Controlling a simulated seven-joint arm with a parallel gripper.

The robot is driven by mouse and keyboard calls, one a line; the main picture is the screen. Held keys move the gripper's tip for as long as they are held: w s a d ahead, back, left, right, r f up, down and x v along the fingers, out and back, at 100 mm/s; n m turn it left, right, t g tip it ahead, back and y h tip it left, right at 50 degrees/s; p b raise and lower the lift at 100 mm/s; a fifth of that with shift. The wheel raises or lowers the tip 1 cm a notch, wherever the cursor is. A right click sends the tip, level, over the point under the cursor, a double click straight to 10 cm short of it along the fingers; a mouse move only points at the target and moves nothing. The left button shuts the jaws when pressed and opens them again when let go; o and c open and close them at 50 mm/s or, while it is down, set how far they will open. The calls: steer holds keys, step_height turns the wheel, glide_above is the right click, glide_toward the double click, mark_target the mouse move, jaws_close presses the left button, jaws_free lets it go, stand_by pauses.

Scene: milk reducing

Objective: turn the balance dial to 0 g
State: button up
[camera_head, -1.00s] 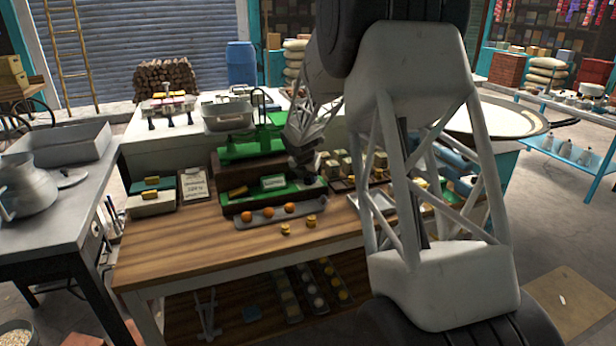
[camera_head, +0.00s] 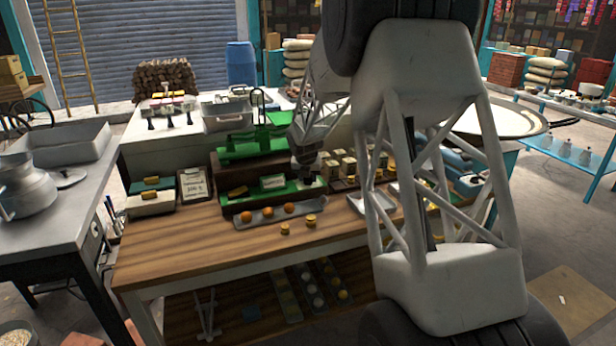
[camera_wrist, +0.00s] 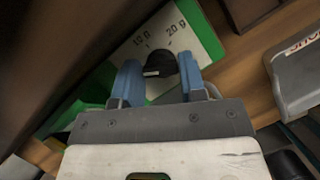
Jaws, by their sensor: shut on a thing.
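The green balance (camera_head: 250,150) stands on a dark wooden box at the back of the wooden table. Its dial (camera_wrist: 160,63) is a black knob with a pale mark, on a white scale plate (camera_wrist: 125,50) in the wrist view. The printed labels "15 g" and "20 g" show beyond the knob; no 0 g label is visible. My gripper (camera_wrist: 161,80) has its blue fingers on either side of the knob, shut on it. In the head view my gripper (camera_head: 307,178) is at the right end of the balance's lower green part, hiding the dial there.
A tray with oranges (camera_head: 270,215) lies in front of the balance. A clipboard (camera_head: 193,184) and small boxes stand to its left, and several pale blocks (camera_head: 340,165) to its right. A grey object (camera_wrist: 300,75) lies at the right in the wrist view.

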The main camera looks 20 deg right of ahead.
steer(key=o, duration=0.6)
steer(key=shift+o, duration=0.2)
steer(key=shift+r, duration=0.15)
steer(key=v, duration=0.7)
steer(key=shift+s+r, duration=0.15)
steer(key=shift+r, duration=0.1)
steer(key=shift+a, duration=0.1)
